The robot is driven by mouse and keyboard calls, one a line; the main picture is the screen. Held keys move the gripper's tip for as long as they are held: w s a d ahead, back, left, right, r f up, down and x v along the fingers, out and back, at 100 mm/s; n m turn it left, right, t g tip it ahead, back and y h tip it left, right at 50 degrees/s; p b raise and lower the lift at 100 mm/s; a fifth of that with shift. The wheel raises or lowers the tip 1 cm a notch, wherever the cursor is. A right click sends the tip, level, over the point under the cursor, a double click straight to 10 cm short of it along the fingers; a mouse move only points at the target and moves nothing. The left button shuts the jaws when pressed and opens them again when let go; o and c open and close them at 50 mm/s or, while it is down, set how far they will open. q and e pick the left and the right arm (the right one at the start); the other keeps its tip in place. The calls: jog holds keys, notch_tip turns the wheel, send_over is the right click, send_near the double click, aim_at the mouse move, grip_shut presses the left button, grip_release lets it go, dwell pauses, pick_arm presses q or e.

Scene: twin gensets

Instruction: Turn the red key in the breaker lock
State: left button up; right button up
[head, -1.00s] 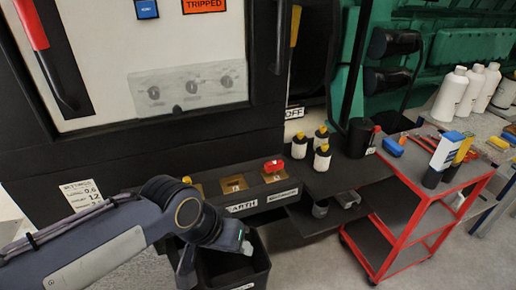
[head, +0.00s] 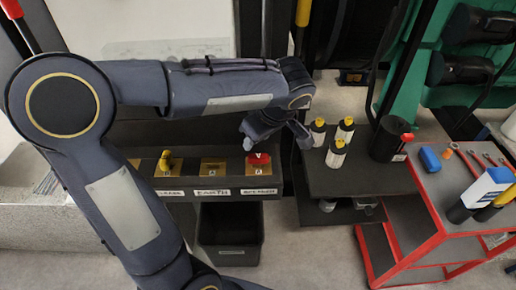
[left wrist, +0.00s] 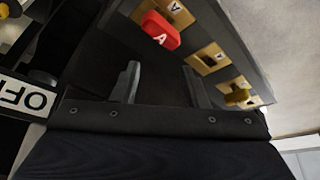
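The red key (head: 257,162) sits in the rightmost brass lock plate (head: 259,173) of the dark lock shelf. It also shows in the left wrist view (left wrist: 160,30), marked with an A, beyond the fingertips. My left gripper (head: 274,140) hangs just above and beside the red key in the head view. Its two fingers are apart and nothing is between them in the left wrist view (left wrist: 160,82). The key appears apart from the fingers. My right gripper is not in view.
A yellow key (head: 165,161) stands in the left lock; the middle plate (head: 213,167), above the EARTH label, holds no key. Yellow-capped bottles (head: 336,152) stand close right of the shelf. A black bin (head: 230,235) is below, and a red cart (head: 420,215) is at right.

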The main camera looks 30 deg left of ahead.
aim_at(258, 155)
pick_arm(q)
jog(key=n+g+p, duration=0.1)
jog(key=n, duration=0.2)
jog(key=shift+w+r, duration=0.1)
jog(key=shift+r, duration=0.1)
jog(key=shift+w+d+f+n+g, duration=0.15)
jog(key=shift+d+f+n+g, duration=0.15)
jog(key=shift+f+n+g, duration=0.5)
jog(key=shift+w+d+r+n+b, duration=0.15)
jog(key=shift+n+b, duration=0.15)
jog(key=shift+n, duration=0.3)
jog(key=shift+d+f+n+b, duration=0.1)
jog(key=shift+n+b, duration=0.2)
jog(key=shift+n, duration=0.3)
jog(key=shift+w+d+n+g, duration=0.15)
jog(key=shift+d+n+g, duration=0.2)
jog(key=shift+n, duration=0.65)
jog(key=shift+n+g, duration=0.25)
jog(key=shift+n, duration=0.35)
jog(key=b+x, duration=0.4)
jog(key=shift+d+f, duration=0.1)
jog(key=shift+f, duration=0.15)
jog(key=shift+a+f+b, duration=0.2)
jog(key=shift+f+b, duration=0.2)
jog(key=shift+f, duration=0.05)
